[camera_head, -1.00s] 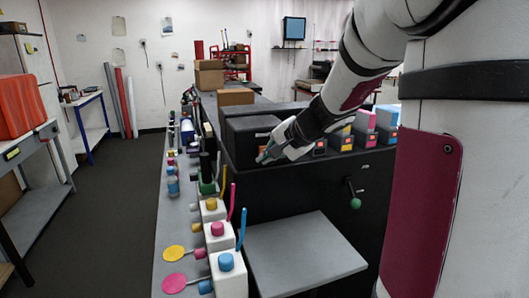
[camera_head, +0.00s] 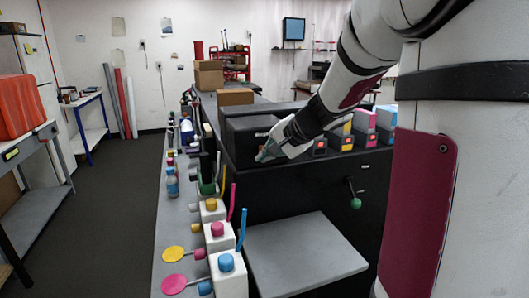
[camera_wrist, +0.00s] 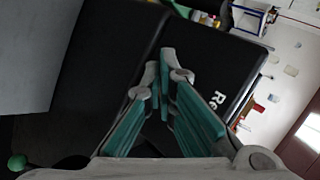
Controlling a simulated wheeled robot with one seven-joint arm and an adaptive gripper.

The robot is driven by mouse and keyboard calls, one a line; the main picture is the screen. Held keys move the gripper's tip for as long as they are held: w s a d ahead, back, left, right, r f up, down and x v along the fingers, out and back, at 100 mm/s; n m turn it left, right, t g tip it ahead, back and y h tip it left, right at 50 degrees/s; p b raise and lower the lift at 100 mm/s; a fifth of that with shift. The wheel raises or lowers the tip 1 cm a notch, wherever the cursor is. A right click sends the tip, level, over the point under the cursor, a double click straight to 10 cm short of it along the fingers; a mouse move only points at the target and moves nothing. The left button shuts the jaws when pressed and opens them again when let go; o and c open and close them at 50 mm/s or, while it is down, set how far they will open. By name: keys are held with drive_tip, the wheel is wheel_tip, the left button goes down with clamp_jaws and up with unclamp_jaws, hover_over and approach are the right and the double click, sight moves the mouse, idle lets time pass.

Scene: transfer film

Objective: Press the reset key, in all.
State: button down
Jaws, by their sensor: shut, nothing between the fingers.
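A black box (camera_head: 240,132) sits on top of the dark machine, at the middle of the head view. White lettering (camera_wrist: 218,101) starting "Re" shows on a black face in the wrist view, right of my fingers. The rest of the word and the reset key itself cannot be made out; my gripper may be covering the key. My gripper (camera_head: 262,156) is shut and empty, its green-padded fingers at the front face of the black box. The fingertips (camera_wrist: 165,65) lie over the black surface in the wrist view; I cannot tell whether they touch it.
White bottles with coloured caps (camera_head: 226,262) line the grey bench on the left. Several ink units (camera_head: 342,137) stand right of my gripper. A green-knobbed lever (camera_head: 355,203) and a grey shelf (camera_head: 300,258) are below. The floor aisle at left is clear.

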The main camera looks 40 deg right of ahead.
drive_tip(key=shift+w+d, duration=0.15)
drive_tip(key=shift+w, duration=0.3)
idle(0.6)
drive_tip(key=shift+s, duration=0.2)
drive_tip(key=shift+s+a+b, duration=0.25)
drive_tip(key=shift+s+b, duration=0.05)
drive_tip(key=shift+s, duration=0.35)
drive_tip(key=shift+s+a, duration=0.25)
drive_tip(key=shift+s, duration=0.55)
drive_tip(key=shift+s+a, duration=0.2)
drive_tip(key=shift+s, duration=0.65)
drive_tip(key=shift+s+a, duration=0.25)
drive_tip(key=shift+s, duration=0.55)
